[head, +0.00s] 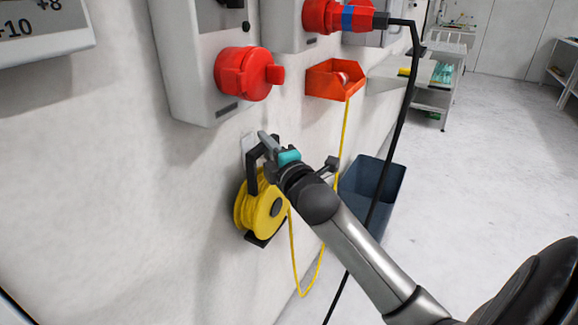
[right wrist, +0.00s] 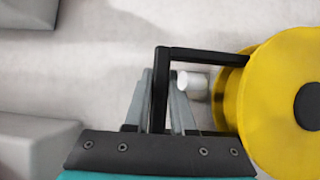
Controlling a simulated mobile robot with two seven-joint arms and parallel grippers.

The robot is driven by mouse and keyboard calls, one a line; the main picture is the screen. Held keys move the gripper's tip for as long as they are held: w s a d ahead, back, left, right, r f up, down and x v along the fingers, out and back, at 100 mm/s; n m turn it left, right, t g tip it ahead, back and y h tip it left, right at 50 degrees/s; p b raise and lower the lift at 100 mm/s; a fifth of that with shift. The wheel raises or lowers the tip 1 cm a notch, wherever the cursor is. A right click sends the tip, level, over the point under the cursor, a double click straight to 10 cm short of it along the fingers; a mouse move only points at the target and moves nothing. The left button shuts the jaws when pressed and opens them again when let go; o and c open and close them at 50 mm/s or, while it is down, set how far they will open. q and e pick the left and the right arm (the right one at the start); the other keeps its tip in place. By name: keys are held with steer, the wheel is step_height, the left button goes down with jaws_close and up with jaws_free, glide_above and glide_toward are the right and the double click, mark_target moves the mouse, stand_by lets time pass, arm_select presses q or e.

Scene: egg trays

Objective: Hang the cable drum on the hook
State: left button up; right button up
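The yellow cable drum (head: 254,212) is close to the wall with its black handle (head: 252,174) upward. My right gripper (head: 266,143) is at the top of the handle. In the right wrist view its fingers (right wrist: 161,85) flank the handle's grip bar closely and appear shut on it. The drum (right wrist: 272,95) is at the right there. The hook shows as a short white peg (right wrist: 193,84) inside the outline of the handle loop, apart from the grip bar in the picture. I cannot tell whether they touch in depth. My left gripper is out of view.
A yellow cable (head: 345,140) runs from the drum area to an orange bin (head: 335,80). A red socket (head: 245,74) on a grey box is above. A black cable (head: 402,115) hangs to the right, before a dark blue bin (head: 380,185). The floor at right is clear.

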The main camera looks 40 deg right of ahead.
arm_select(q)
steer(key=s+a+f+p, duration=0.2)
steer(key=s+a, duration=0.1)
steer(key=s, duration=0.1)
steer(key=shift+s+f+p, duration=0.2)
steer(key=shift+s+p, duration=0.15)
arm_select(e)
steer(key=s+a, duration=0.2)
steer(key=s, duration=1.1)
steer(key=shift+f, duration=0.25)
